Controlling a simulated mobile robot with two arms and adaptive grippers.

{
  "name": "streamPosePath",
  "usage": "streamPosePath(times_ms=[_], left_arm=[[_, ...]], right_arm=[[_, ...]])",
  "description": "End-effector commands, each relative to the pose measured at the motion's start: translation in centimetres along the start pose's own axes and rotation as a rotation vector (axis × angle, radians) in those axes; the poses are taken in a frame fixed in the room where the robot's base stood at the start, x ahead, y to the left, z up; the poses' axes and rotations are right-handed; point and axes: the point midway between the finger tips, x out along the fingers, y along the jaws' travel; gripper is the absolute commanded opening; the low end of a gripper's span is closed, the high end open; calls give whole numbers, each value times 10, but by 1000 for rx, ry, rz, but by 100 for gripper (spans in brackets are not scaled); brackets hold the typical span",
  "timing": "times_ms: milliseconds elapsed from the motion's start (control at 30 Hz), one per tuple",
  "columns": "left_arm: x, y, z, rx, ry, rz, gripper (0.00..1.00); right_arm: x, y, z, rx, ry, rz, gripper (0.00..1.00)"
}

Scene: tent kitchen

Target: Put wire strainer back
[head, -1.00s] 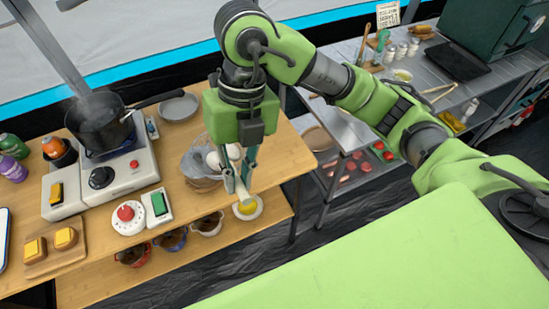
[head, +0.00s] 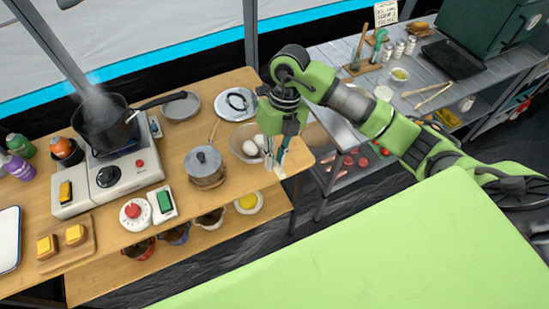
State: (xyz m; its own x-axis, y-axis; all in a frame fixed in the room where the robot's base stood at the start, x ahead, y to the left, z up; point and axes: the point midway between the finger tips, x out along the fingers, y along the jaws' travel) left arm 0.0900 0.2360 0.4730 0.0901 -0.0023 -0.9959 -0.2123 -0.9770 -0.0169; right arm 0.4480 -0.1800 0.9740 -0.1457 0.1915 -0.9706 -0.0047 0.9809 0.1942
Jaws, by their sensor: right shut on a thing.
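My right gripper (head: 277,167) is shut over the right end of the wooden table. A small pale piece, which looks like the strainer's handle, shows at its fingertips. The greyish, see-through round of the wire strainer (head: 239,147) appears to the left of the fingers, over or beside white eggs (head: 249,146). I cannot tell whether it touches them, and the gripper hides part of it. My left gripper is not in view.
A lidded silver pot (head: 205,167) stands on a wooden board left of the strainer. A dark steaming pot (head: 104,122) sits on the stove (head: 112,178). Bowls line the lower shelf (head: 205,240). A metal counter (head: 340,75) stands at right.

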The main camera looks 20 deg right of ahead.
Motion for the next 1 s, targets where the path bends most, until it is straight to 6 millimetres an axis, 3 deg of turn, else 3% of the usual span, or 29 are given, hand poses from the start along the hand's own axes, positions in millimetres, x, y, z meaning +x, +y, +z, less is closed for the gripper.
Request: streamPosePath(times_ms=[100,467,500,567,1000], left_arm=[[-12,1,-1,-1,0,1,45],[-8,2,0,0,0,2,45],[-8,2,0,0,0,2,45],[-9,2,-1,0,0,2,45],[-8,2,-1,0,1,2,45]], right_arm=[[9,-1,1,-1,-1,2,0],[16,-2,3,-3,-4,2,0],[17,-2,3,-2,-2,1,17],[16,-2,2,-2,-2,1,29],[10,-2,3,-1,-4,0,29]])
